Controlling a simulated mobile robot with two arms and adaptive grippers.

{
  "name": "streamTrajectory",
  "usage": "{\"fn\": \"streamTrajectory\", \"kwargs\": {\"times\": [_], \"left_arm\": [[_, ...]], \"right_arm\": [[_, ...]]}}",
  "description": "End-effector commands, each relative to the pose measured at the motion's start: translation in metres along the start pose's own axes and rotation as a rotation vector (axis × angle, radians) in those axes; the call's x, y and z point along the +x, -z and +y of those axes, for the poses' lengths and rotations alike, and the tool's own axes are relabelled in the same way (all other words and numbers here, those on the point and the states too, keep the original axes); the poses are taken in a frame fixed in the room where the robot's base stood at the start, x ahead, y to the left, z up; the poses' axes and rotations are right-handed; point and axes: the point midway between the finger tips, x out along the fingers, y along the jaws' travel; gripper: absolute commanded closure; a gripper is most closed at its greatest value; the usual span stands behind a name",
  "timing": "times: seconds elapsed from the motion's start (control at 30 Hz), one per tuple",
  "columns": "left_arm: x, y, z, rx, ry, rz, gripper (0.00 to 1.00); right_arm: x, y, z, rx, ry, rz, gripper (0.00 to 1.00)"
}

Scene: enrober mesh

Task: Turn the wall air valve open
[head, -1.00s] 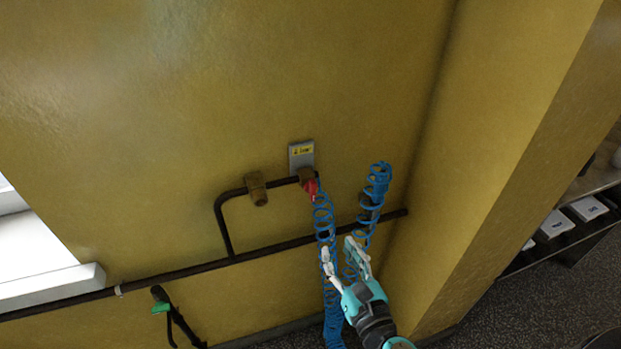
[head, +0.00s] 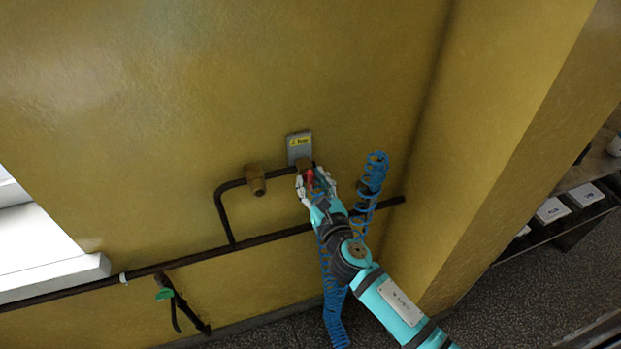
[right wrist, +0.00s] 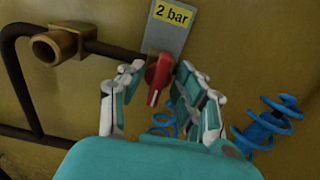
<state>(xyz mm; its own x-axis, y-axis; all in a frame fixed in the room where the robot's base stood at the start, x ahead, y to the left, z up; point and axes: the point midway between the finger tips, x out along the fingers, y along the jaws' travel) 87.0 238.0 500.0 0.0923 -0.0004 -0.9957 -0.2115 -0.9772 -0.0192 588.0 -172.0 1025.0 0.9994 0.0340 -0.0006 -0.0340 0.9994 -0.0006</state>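The wall air valve has a red handle (right wrist: 158,80), which slants down to the left below a grey plate with a yellow "2 bar" label (right wrist: 172,14). In the head view the red handle (head: 310,177) is partly hidden by my right gripper (head: 317,180). In the right wrist view the two fingers of my right gripper (right wrist: 160,82) are spread, one on each side of the handle. A gap shows on the left; the right finger is close to the handle, and I cannot tell whether it touches. My left gripper is not in view.
A dark pipe (head: 265,240) runs along the yellow wall, with a brass fitting (head: 256,180) left of the valve. A blue coiled hose (head: 374,175) hangs close on the right. A black tool with a green part (head: 165,294) is low on the left.

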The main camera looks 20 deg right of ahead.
Motion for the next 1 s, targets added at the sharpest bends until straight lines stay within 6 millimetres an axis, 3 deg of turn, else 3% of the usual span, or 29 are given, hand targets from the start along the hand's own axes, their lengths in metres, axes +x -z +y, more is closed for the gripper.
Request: {"fn": "streamTrajectory", "kwargs": {"times": [0.13, 0.43, 0.7, 1.0], "left_arm": [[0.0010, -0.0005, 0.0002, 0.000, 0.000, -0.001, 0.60], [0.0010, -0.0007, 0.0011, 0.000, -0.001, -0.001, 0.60], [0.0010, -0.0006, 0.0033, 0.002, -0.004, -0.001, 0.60], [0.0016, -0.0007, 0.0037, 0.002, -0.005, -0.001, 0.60]], "right_arm": [[0.0103, 0.0000, 0.0004, 0.001, 0.000, 0.000, 0.65], [0.0121, 0.0001, 0.0003, 0.001, 0.000, 0.001, 0.65], [0.0119, 0.0000, 0.0003, 0.001, 0.000, 0.001, 1.00], [0.0118, 0.0002, 0.0000, 0.033, 0.000, 0.000, 1.00]]}}
